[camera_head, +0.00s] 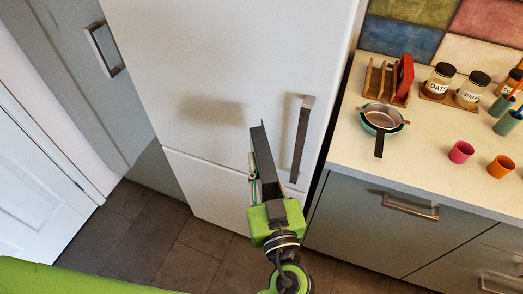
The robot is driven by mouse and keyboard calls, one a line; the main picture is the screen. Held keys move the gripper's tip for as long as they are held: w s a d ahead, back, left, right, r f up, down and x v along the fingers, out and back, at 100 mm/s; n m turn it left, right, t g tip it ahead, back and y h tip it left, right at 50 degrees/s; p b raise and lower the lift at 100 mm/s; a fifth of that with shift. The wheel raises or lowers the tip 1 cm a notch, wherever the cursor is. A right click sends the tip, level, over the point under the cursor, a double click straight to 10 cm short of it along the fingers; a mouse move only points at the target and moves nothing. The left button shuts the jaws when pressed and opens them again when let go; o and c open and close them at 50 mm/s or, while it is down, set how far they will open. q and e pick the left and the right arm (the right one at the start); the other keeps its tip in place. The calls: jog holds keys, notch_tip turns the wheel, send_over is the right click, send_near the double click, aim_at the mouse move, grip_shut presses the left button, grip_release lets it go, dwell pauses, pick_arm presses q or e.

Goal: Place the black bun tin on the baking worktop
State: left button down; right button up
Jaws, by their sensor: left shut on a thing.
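My left gripper (266,190), with a green body, is in the lower middle of the head view, in front of the white fridge. It is shut on a dark, flat thing seen almost edge-on, which looks like the black bun tin (264,152). The tin stands steeply tilted up from the fingers, and its cups do not show. A pale worktop (362,152) runs along the right, apart from the gripper; I cannot tell whether it is the baking worktop. My right gripper is not in view.
The fridge handle (302,140) juts out beside the tin.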

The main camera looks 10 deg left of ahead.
pick_arm(q)
jog(key=s+a+m+t+h, duration=0.1)
jog(key=s+a+m+h, duration=0.2)
jog(key=a, duration=1.1)
jog(key=s+h, duration=0.2)
jog(key=s, duration=0.2)
jog(key=shift+r+m+h, duration=0.15)
jog(key=shift+m+h, duration=0.25)
jog(key=shift+d, duration=0.1)
